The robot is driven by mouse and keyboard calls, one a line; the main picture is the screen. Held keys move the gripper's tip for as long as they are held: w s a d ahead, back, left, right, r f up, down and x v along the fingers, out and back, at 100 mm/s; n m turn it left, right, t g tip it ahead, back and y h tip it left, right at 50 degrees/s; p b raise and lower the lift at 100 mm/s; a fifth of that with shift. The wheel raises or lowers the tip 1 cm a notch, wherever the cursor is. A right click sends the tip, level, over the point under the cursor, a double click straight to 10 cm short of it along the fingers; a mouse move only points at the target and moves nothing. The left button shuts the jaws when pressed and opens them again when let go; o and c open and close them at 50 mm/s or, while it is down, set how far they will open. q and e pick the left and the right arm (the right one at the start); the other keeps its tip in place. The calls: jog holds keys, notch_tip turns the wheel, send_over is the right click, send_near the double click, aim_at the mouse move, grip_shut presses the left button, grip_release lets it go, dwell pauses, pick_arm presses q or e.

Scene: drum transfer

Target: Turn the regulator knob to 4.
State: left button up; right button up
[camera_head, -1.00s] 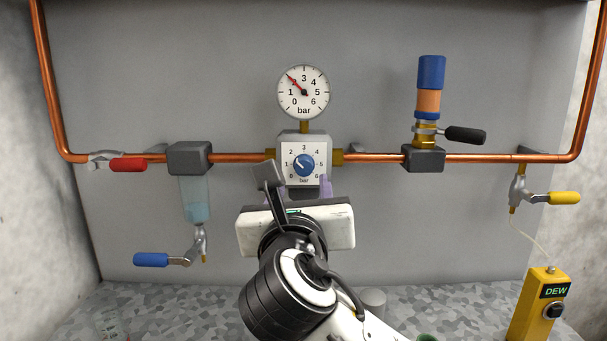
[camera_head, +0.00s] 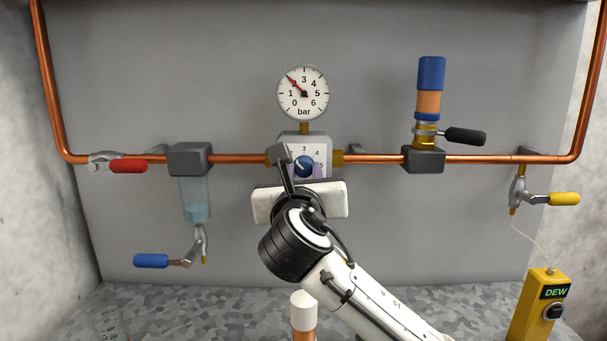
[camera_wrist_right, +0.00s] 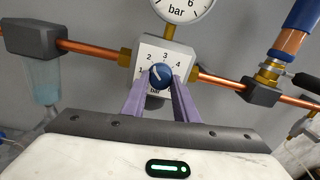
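The regulator (camera_head: 318,142) is a light box on the copper pipe, with a white dial face and a blue knob (camera_head: 303,166). The knob's white mark points up-left, between about 1 and 2. My right gripper (camera_head: 305,173) is in front of the dial, partly covering its lower half. In the right wrist view its two purple fingers (camera_wrist_right: 161,84) stand apart on either side of the knob (camera_wrist_right: 160,75); contact is not clear. The round gauge (camera_head: 303,93) above has a red needle pointing near 2 bar. My left gripper is not in view.
A red-handled valve (camera_head: 128,166) and a blue-handled drain (camera_head: 152,260) are at left. A black lever (camera_head: 465,136) and a yellow handle (camera_head: 564,198) are at right. A yellow DEW meter (camera_head: 538,305) stands at lower right. The panel below the pipe is mostly free.

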jog(key=c, duration=0.3)
jog(key=shift+c, duration=0.2)
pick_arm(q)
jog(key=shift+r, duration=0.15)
